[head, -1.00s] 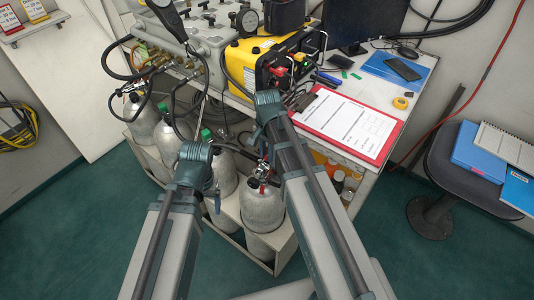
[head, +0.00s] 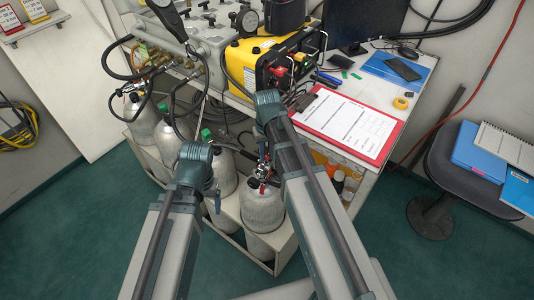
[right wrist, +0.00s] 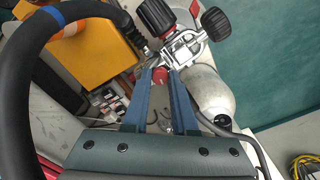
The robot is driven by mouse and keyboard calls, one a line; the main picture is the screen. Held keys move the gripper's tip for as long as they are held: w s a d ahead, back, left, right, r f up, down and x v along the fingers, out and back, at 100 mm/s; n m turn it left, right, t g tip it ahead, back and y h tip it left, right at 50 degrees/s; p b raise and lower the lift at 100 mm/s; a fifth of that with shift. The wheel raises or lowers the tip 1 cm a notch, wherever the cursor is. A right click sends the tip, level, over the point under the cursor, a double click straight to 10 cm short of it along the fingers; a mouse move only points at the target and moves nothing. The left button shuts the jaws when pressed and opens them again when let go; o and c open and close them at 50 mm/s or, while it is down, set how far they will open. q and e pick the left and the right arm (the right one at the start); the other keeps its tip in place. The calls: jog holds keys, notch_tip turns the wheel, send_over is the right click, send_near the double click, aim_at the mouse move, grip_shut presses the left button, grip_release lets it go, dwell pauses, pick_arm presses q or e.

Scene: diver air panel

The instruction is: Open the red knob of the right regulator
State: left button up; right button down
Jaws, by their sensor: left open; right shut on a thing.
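The right regulator (right wrist: 182,45), with a silver yoke and black handwheels, sits at a grey cylinder (right wrist: 213,88) in the right wrist view. My left gripper (head: 217,202) is open, apart from the regulator and largely hidden; only a bluish part shows by the cylinders.
Several grey cylinders stand in a low white rack (head: 284,254) beside the bench. A yellow panel unit (head: 251,59) and a red clipboard (head: 347,124) lie above on the bench. A black hose (right wrist: 22,80) passes close in the right wrist view. Green floor is open at left.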

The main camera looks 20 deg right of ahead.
aim_at(267, 157)
jog(key=n, duration=0.6)
jog(key=shift+n, duration=0.4)
dwell(0.4)
jog(key=c, duration=0.7)
grip_release()
jog(key=shift+r, duration=0.1)
notch_tip(267, 157, up, 14)
jog(key=p, duration=1.3)
jog(key=shift+f+p, duration=0.2)
jog(key=shift+p, duration=0.2)
